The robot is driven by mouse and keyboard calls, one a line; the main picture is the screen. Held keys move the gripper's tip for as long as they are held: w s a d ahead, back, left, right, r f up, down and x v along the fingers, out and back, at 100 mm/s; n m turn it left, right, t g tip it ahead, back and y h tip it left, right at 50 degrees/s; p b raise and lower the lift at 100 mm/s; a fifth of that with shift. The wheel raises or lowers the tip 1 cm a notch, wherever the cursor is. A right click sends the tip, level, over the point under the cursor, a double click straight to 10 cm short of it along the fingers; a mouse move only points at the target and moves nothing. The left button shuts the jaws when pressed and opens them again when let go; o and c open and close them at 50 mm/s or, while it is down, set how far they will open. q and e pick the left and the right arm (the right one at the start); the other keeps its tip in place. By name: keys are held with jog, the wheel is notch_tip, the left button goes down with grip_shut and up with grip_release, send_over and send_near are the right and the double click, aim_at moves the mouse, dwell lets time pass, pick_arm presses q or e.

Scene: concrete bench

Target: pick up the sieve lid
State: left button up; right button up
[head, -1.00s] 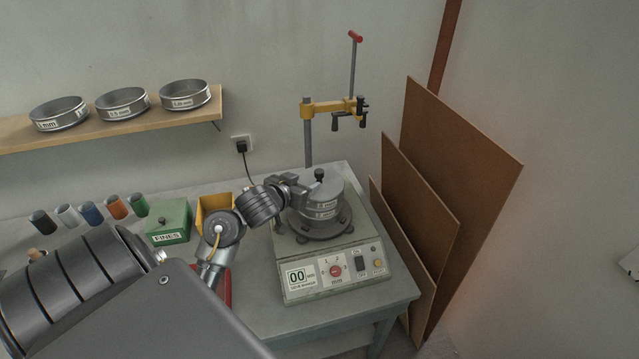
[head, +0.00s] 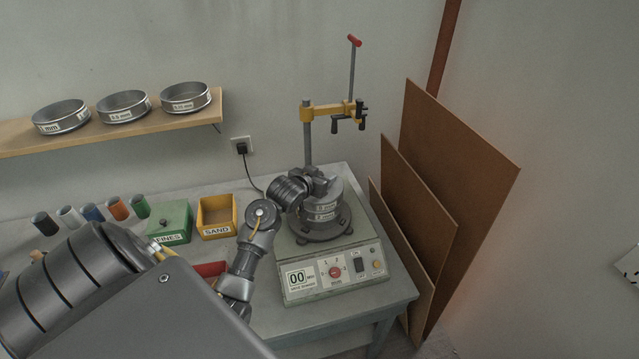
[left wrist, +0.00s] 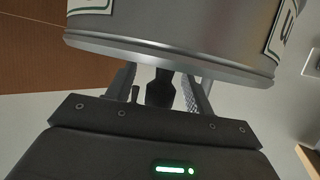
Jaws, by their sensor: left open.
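The sieve lid is the grey metal cover on top of the sieve stack (head: 322,212), which stands on the shaker (head: 332,268). In the left wrist view the lid's rim (left wrist: 170,61) crosses the top of the picture, with the labelled sieve wall beyond it. The lid's black knob (left wrist: 160,90) shows between my fingers. My left gripper (head: 321,183) is at the top of the stack and hides the knob in the head view. Its two fingers are open, one on each side of the knob, with a gap visible. My right gripper is not in view.
A clamp post (head: 308,140) with a yellow arm (head: 328,110) rises behind the stack. A green FINES box (head: 170,222) and yellow SAND box (head: 217,216) stand left. Brown boards (head: 450,190) lean at the right. Three sieves sit on the shelf (head: 110,131).

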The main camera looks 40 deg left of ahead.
pick_arm(q)
jog(key=shift+w+f, duration=0.15)
jog(key=shift+w, duration=0.05)
jog(key=shift+s, duration=0.1)
jog(key=shift+c, duration=0.4)
